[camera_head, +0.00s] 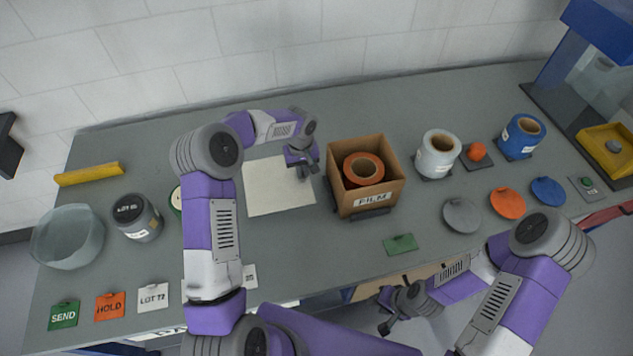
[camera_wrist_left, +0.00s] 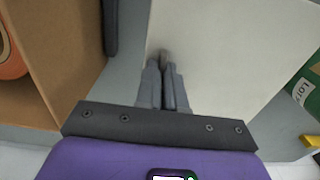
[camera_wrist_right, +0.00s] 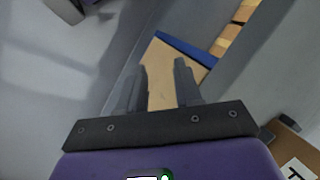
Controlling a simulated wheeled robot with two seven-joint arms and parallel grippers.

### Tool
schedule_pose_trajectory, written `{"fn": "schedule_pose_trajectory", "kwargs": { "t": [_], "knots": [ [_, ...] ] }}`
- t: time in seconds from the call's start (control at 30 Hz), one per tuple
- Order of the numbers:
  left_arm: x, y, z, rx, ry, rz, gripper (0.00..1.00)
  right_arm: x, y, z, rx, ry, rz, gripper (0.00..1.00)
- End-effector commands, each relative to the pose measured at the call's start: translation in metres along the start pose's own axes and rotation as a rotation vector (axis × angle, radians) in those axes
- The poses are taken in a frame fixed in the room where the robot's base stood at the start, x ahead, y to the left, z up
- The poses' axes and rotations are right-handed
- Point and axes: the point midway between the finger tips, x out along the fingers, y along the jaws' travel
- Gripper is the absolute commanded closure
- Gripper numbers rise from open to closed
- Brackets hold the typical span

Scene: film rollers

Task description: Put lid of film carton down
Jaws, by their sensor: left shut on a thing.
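The film carton (camera_head: 367,205) is a brown open-topped box labelled FILM, with an orange film roller (camera_head: 363,168) inside it. A flat cream square panel (camera_head: 273,190), which looks like the lid, lies level left of the carton, at or very near the table top; I cannot tell if it touches. My left gripper (camera_head: 304,170) is at its right side. In the left wrist view the fingers (camera_wrist_left: 164,62) are closed together over the panel (camera_wrist_left: 215,60), near its edge, on a small grey part. My right gripper (camera_head: 392,312) is open and empty, low at the table's front edge.
A dark jar (camera_head: 137,217) and clear bowl (camera_head: 68,237) stand left. Label cards line the front left.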

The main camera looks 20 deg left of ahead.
Motion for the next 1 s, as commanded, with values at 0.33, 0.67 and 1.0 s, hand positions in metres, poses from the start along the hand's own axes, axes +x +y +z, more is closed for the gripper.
{"fn": "schedule_pose_trajectory", "kwargs": {
  "t": [0.33,0.67,1.0],
  "knots": [
    [0.044,0.000,0.000,-0.001,-0.001,-0.001,1.00,0.002,0.001,0.000,0.000,0.000,0.000,0.66],
    [0.075,0.001,0.000,-0.001,0.001,0.001,1.00,0.003,0.001,0.000,0.000,0.000,0.000,0.66],
    [0.079,0.000,0.000,0.000,0.001,0.000,0.86,0.006,0.002,0.000,0.000,0.000,0.000,0.66]
  ]
}}
